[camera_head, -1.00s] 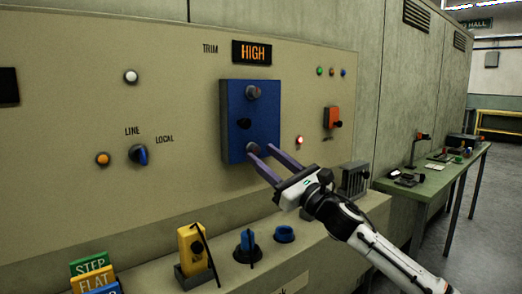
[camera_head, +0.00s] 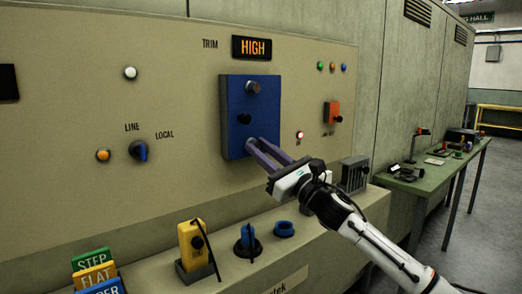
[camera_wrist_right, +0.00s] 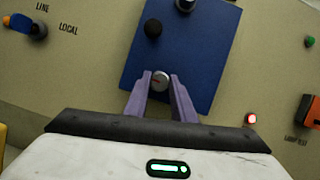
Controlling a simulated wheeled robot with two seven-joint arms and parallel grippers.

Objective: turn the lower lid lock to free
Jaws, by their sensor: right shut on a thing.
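The blue lid (camera_head: 237,100) is on the beige panel. Its upper lock (camera_head: 253,87) is a grey round knob near the top, and a black knob (camera_head: 244,118) sits at mid-height. My right gripper (camera_head: 257,147) reaches the lid's lower part, its purple fingers shut on the lower lid lock. In the right wrist view the lower lock (camera_wrist_right: 160,81) is a silver knob with a red mark pointing left, between the fingertips. In the head view the fingers mostly hide this lock. My left gripper is not in view.
A lit red lamp (camera_head: 300,135) and an orange switch (camera_head: 332,113) are right of the lid. The display (camera_head: 258,47) above reads HIGH. A yellow device (camera_head: 193,246) and blue controls (camera_head: 248,243) stand on the ledge below. A green table (camera_head: 436,172) is at the right.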

